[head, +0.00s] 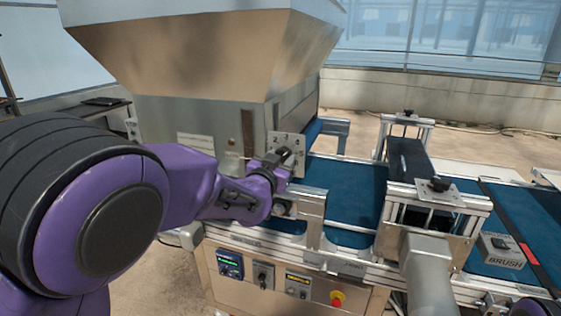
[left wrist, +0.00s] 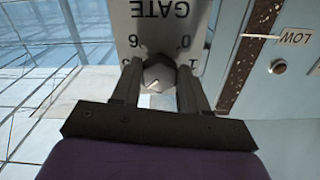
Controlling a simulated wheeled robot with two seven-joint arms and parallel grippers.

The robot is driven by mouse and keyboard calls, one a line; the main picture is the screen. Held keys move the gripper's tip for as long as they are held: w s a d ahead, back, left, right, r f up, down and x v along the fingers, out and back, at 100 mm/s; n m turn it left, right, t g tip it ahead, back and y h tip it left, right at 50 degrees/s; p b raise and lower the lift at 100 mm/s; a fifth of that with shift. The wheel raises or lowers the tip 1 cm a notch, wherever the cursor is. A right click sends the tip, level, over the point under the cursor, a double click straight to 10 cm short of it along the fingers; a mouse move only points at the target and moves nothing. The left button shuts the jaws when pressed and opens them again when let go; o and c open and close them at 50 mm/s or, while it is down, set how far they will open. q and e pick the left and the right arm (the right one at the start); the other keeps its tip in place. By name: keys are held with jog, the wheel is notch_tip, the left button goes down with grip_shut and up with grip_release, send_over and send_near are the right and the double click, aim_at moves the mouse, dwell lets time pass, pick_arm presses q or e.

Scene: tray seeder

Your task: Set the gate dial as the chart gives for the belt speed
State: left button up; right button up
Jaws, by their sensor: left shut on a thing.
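The gate dial (left wrist: 158,75) is a grey faceted knob on a pale plate marked GATE (left wrist: 165,14), which appears upside down in the left wrist view. Digits are printed around the knob, partly covered by my fingers. A pale mark shows on the knob, but I cannot tell which digit it points to. My left gripper (left wrist: 158,95) has one finger on each side of the knob and is shut on it. In the head view, my left gripper (head: 287,160) is at the plate (head: 290,141) and hides most of the dial. My right gripper is not in view.
The hopper (head: 200,60) rises above the dial. A blue belt (head: 345,190) runs to the right under a framed unit (head: 440,195). Control panels (head: 230,264) with small displays and a red button (head: 337,298) sit below. A white label (head: 195,141) on the machine is unreadable.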

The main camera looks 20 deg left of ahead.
pick_arm(q)
jog(key=shift+f, duration=0.2)
dwell(0.3)
jog(key=o, duration=1.1)
jog(key=shift+r, duration=0.1)
jog(key=shift+c, duration=0.2)
jog(key=shift+s, duration=0.1)
jog(key=s+p, duration=0.2)
jog(key=s, duration=0.8)
jog(key=shift+s+a, duration=0.15)
jog(key=shift+s, duration=0.05)
